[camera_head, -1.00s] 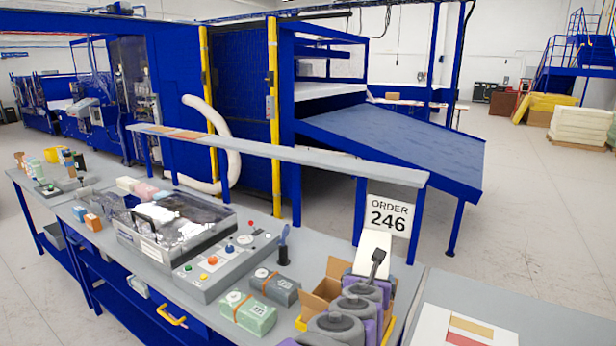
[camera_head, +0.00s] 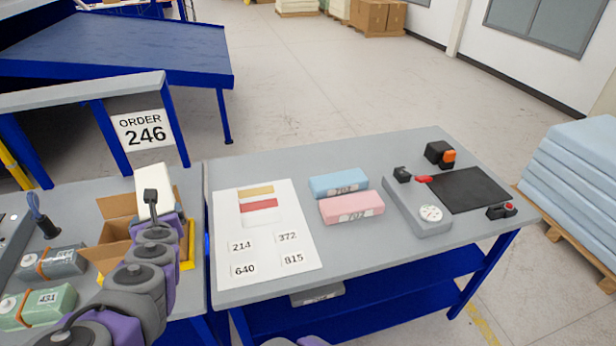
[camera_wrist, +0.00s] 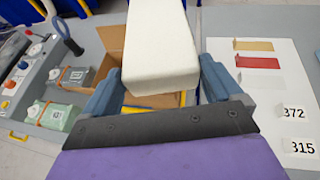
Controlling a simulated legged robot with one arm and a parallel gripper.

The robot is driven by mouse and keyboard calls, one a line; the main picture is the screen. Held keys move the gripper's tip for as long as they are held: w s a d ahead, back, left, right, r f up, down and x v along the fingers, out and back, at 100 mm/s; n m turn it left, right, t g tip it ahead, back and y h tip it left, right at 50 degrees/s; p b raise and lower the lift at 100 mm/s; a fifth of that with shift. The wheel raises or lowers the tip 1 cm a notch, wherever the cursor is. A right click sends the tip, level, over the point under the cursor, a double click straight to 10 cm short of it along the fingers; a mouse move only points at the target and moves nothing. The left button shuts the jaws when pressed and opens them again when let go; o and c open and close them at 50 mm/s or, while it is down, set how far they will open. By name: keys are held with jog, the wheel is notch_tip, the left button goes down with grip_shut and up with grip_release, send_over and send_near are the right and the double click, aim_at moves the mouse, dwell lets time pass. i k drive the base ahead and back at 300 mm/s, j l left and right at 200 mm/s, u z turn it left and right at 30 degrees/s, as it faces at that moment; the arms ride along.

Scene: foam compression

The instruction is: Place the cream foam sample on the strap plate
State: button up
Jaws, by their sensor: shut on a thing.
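The cream foam sample (camera_head: 154,185) is a pale upright block. My gripper (camera_head: 155,208) is shut on it, and it stands in front of the open cardboard box in the head view. In the wrist view the cream foam sample (camera_wrist: 160,45) shows large between the two blue-grey fingers of my gripper (camera_wrist: 158,85). I cannot tell for sure which thing is the strap plate. A grey block (camera_head: 58,262) and a green block (camera_head: 45,305), each with an orange strap and a round dial, lie on the left bench.
The cardboard box (camera_head: 115,235) is open below the sample. On the right table are a white printed sheet (camera_head: 225,270), a blue foam block (camera_head: 338,183), a pink foam block (camera_head: 350,206), a grey dial device (camera_head: 405,205) and a black mat (camera_head: 470,190).

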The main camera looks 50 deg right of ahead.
aim_at(467, 187)
jog(key=k+l+z, duration=0.1)
jog(key=l+z, duration=0.4)
jog(key=z, duration=0.25)
jog(key=l+z, duration=0.45)
jog(key=l, duration=0.55)
jog(key=l+z, duration=0.1)
jog(key=l, duration=0.5)
jog(key=i+l, duration=0.15)
jog(key=l, duration=0.5)
jog(key=l+z, duration=0.15)
jog(key=l, duration=0.45)
jog(key=i, duration=0.05)
